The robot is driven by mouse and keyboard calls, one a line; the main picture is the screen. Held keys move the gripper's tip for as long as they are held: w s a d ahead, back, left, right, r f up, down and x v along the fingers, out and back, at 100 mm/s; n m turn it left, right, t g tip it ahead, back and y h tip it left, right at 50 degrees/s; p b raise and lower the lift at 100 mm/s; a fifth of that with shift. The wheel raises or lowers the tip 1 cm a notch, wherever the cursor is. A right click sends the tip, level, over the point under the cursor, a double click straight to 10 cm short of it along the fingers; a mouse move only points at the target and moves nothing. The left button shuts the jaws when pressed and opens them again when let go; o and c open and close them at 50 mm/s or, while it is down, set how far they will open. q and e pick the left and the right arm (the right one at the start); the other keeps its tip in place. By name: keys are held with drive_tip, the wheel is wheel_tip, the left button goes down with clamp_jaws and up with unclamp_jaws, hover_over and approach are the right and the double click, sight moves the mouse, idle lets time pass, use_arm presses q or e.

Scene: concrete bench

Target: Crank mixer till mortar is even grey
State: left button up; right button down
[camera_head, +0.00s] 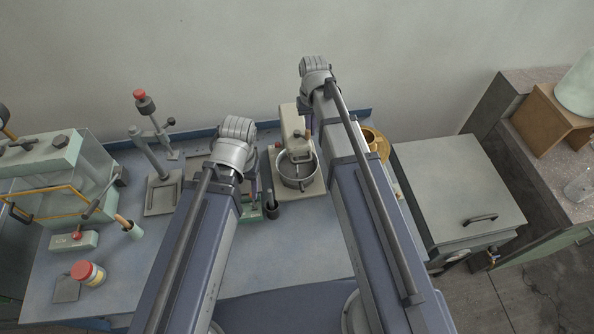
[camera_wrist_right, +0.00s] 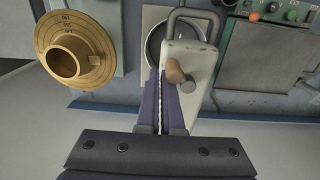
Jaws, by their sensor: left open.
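The mixer (camera_head: 293,122) stands at the back middle of the bench, a pale upright body with a round metal bowl (camera_head: 298,183) in front. The mortar's colour inside is too small to judge. The right wrist view shows the mixer's pale top (camera_wrist_right: 202,66), a wooden crank knob (camera_wrist_right: 176,71) and part of the bowl (camera_wrist_right: 155,42). My right gripper (camera_wrist_right: 162,78) has its dark fingers together, their tips beside the knob; I cannot tell whether they touch it. My left gripper (camera_head: 250,188) is open, left of the bowl, partly hidden by its wrist.
A brass dial ring (camera_head: 376,143) stands right of the mixer, close to my right arm. A grey lidded box (camera_head: 455,185) is further right. A stand with a red knob (camera_head: 150,125), a green press (camera_head: 45,165) and a red-lidded jar (camera_head: 88,273) are left.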

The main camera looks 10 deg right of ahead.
drive_tip(key=s+a, duration=0.1)
drive_tip(key=a, duration=0.1)
drive_tip(key=s+a, duration=0.2)
drive_tip(key=shift+s, duration=0.15)
drive_tip(key=shift+f, duration=0.1)
drive_tip(key=c, duration=1)
unclamp_jaws()
drive_tip(key=shift+c, duration=0.2)
wheel_tip(320, 180, up, 8)
drive_tip(key=p, duration=0.8)
wheel_tip(320, 180, up, 7)
drive_tip(key=p, duration=0.7)
hover_over(299, 146)
